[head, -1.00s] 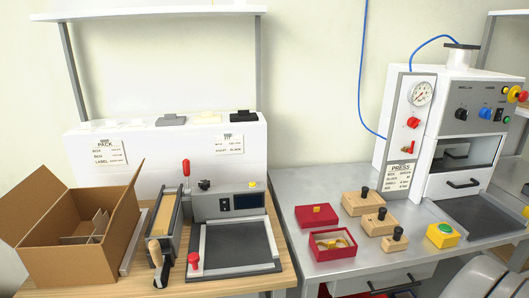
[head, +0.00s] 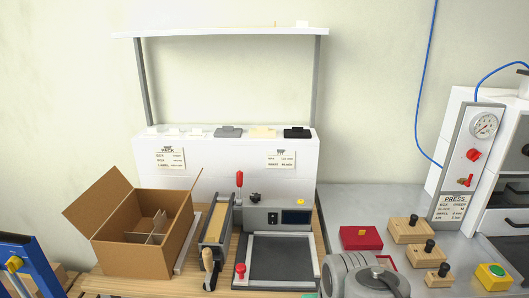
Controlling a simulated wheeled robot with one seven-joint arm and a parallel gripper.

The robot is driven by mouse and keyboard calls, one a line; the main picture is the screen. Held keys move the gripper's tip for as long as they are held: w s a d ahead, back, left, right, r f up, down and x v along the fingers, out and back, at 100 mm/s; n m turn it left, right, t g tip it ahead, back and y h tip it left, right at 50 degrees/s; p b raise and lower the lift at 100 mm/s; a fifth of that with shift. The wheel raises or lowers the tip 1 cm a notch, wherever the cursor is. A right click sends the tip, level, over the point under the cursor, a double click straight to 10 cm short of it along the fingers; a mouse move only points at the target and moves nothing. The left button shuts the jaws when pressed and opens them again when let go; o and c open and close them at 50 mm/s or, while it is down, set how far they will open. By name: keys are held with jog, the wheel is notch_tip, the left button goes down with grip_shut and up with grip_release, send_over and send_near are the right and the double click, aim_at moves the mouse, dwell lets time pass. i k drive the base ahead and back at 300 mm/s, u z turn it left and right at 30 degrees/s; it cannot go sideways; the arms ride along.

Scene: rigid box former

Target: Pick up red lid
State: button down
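My arm link rises at the bottom of the head view, close in front of the lid in the picture. My gripper is out of view.
Wooden blocks with black knobs (head: 408,233) stand right of the lid, with a yellow green-button box (head: 492,277) beyond. The press (head: 470,150) is at the right. A wooden bench at left holds an open carton (head: 140,258) and a flat dark-plated device (head: 276,262).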

aim_at(359, 237)
jog(key=u, duration=3.3)
jog(key=k, duration=1.05)
jog(key=z, duration=1.4)
jog(key=i, duration=0.55)
jog(key=z, duration=0.05)
